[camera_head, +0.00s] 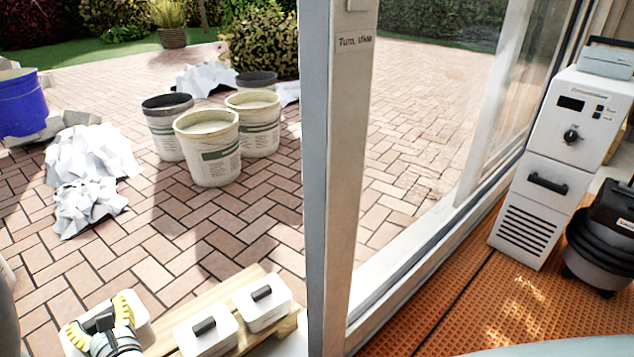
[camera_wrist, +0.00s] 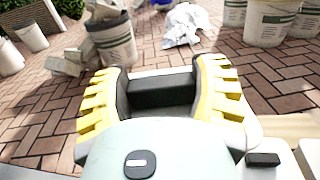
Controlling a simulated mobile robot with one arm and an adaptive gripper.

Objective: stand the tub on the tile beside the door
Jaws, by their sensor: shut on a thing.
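My gripper (camera_head: 101,322) has yellow ribbed fingers and is at the lower left in the head view. It is shut on the dark handle of a white tub (camera_head: 142,308), beside the left end of a wooden stand. In the wrist view, my gripper (camera_wrist: 162,90) has its fingers at both ends of the dark handle (camera_wrist: 160,90). The tub is mostly hidden by the gripper; I cannot tell whether it touches anything below. The door frame (camera_head: 335,180) stands at the centre, with orange floor tiles (camera_head: 490,300) inside to its right.
Two similar white tubs (camera_head: 205,333) (camera_head: 262,303) with dark handles sit on the wooden stand (camera_head: 180,305). Several buckets (camera_head: 208,150) and white crumpled heaps (camera_head: 85,180) stand on the brick paving. A white machine (camera_head: 550,150) and a black vacuum (camera_head: 605,235) stand inside.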

